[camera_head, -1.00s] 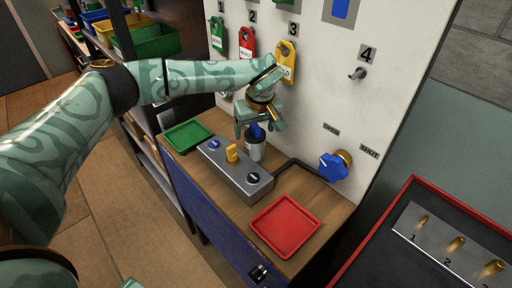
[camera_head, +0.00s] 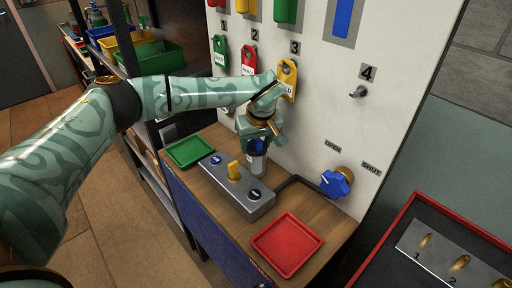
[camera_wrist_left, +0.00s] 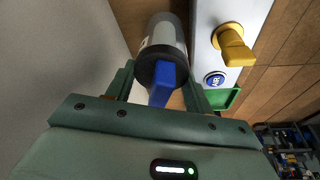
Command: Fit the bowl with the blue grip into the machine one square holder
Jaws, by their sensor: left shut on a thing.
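The bowl is a grey cup-like vessel (camera_head: 257,163) with a dark rim and a blue grip (camera_head: 258,145). It stands on the wooden bench behind the grey control box, near the white panel. In the left wrist view the grey vessel (camera_wrist_left: 163,35) and its blue grip (camera_wrist_left: 163,82) show between the fingers. My left gripper (camera_head: 259,141) is above the vessel and shut on the blue grip; it also shows in the left wrist view (camera_wrist_left: 160,90). I cannot make out a square holder marked as machine one. My right gripper is not in view.
The control box (camera_head: 236,188) with a yellow knob (camera_head: 234,171) stands just in front. A green tray (camera_head: 190,151) lies left, a red tray (camera_head: 287,245) in front. A blue valve knob (camera_head: 335,184) and colored tags (camera_head: 287,80) are on the white panel (camera_head: 320,110).

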